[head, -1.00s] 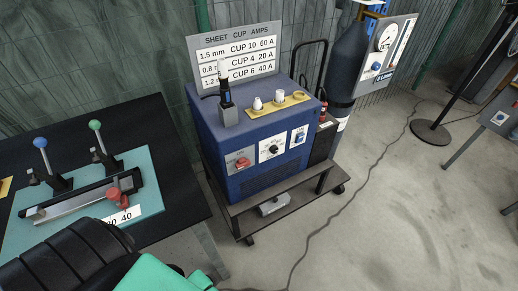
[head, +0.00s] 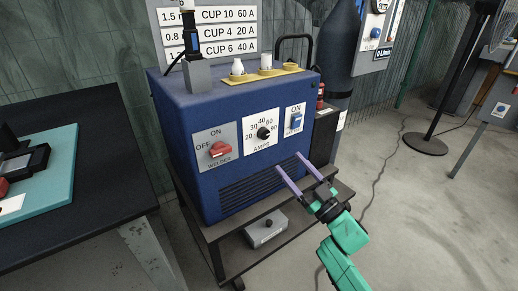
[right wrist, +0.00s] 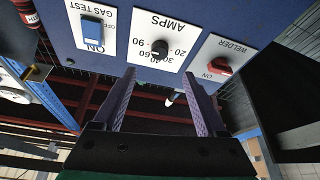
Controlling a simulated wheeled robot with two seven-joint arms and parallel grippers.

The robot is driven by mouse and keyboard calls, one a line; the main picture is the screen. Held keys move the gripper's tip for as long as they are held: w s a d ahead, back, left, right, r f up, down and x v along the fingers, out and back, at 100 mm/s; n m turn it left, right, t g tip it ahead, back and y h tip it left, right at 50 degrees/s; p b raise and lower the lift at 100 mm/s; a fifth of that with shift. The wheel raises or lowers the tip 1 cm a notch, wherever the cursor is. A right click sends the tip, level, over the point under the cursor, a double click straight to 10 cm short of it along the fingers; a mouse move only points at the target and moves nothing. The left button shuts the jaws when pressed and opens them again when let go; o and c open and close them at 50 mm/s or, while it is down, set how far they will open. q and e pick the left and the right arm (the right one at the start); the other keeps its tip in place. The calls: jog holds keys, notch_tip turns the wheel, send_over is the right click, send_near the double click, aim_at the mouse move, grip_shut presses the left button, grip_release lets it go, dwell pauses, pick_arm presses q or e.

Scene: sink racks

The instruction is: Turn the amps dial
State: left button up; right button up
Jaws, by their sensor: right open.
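The amps dial (head: 264,133) is a small black knob on a white plate marked with numbers, on the front of the blue welder box (head: 210,185). In the right wrist view the dial (right wrist: 159,48) shows upside down, just beyond the fingertips and roughly centred between them. My right gripper (head: 288,156) is open and empty, its two long purple fingers pointing at the box front, below and right of the dial in the head view. The fingers (right wrist: 158,73) appear apart from the knob. My left gripper is out of view.
A red welder switch (head: 220,149) sits left of the dial and a blue gas test switch (head: 296,120) right of it. A torch stands in a holder (head: 197,72) on top. The cart shelf (head: 245,255) holds a grey pedal (head: 266,230). A gas bottle (head: 343,40) stands behind right.

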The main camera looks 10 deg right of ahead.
aim_at(266, 136)
jog(key=b+x, duration=0.1)
jog(key=x, duration=0.9)
jog(key=shift+w+a, duration=0.1)
jog(key=shift+w, duration=0.1)
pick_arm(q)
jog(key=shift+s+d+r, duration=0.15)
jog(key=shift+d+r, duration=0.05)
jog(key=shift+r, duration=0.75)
pick_arm(e)
grip_shut()
